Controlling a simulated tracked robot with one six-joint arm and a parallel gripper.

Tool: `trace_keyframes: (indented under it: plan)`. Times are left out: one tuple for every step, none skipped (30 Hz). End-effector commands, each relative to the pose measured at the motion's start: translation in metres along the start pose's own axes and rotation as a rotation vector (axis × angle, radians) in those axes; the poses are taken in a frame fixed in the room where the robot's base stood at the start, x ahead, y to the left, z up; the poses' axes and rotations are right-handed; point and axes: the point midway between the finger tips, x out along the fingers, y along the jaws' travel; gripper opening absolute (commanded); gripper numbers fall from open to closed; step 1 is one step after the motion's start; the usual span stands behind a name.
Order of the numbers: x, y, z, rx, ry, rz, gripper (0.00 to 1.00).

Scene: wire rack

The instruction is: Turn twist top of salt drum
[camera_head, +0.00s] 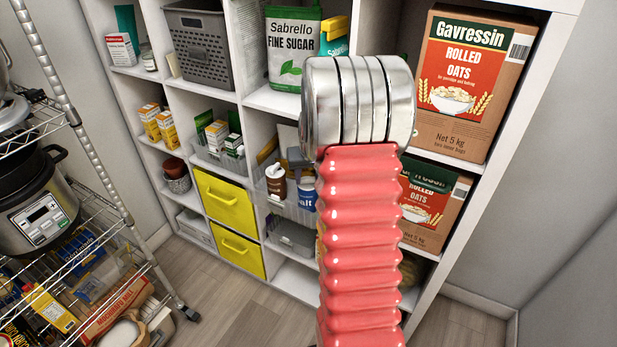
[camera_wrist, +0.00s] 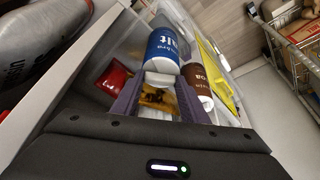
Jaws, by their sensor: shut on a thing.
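The salt drum (camera_head: 307,193) is a blue and white cylinder in a clear bin on the shelf; my red arm partly covers it in the head view. In the wrist view, the salt drum (camera_wrist: 165,45) shows its blue label upside down, with its white twist top (camera_wrist: 160,79) toward my gripper (camera_wrist: 157,102). The two dark purple fingers are shut on the twist top, one on each side. In the head view my gripper is mostly hidden behind my arm.
A brown drum (camera_wrist: 198,78) stands close beside the salt, within the clear bin (camera_wrist: 112,50). A red packet (camera_wrist: 115,76) lies on the other side. Yellow drawers (camera_head: 226,200) are left of the bin. A wire rack (camera_head: 110,225) stands at the left; floor between is clear.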

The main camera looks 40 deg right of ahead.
Motion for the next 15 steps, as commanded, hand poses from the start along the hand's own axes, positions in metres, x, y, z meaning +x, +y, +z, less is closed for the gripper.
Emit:
trace_keyframes:
  plan:
    - [0.0004,-0.0007,0.0008,0.013,-0.002,0.006,0.17]
    - [0.0004,-0.0009,0.0008,0.024,-0.002,0.01,0.17]
    - [0.0005,-0.001,0.0009,0.035,-0.002,0.015,0.17]
    - [0.0005,-0.0013,0.0009,0.045,-0.002,0.019,0.17]
    - [0.0005,-0.0015,0.0009,0.055,-0.002,0.023,0.17]
    - [0.0005,-0.0017,0.0009,0.067,-0.002,0.028,0.17]
    - [0.0006,-0.002,0.0009,0.077,-0.002,0.032,0.17]
    - [0.0006,-0.0021,0.0008,0.086,-0.002,0.036,0.17]
    - [0.0006,-0.0022,0.0008,0.098,-0.002,0.041,0.17]
    - [0.0006,-0.0023,0.0009,0.106,-0.002,0.044,0.17]
    - [0.0006,-0.0023,0.0008,0.114,-0.002,0.047,0.17]
    - [0.0006,-0.0022,0.0008,0.123,-0.002,0.051,0.17]
    - [0.0006,-0.0022,0.0008,0.128,-0.001,0.053,0.17]
    - [0.0006,-0.0022,0.0007,0.133,-0.001,0.055,0.17]
    - [0.0006,-0.0022,0.0007,0.138,-0.001,0.057,0.17]
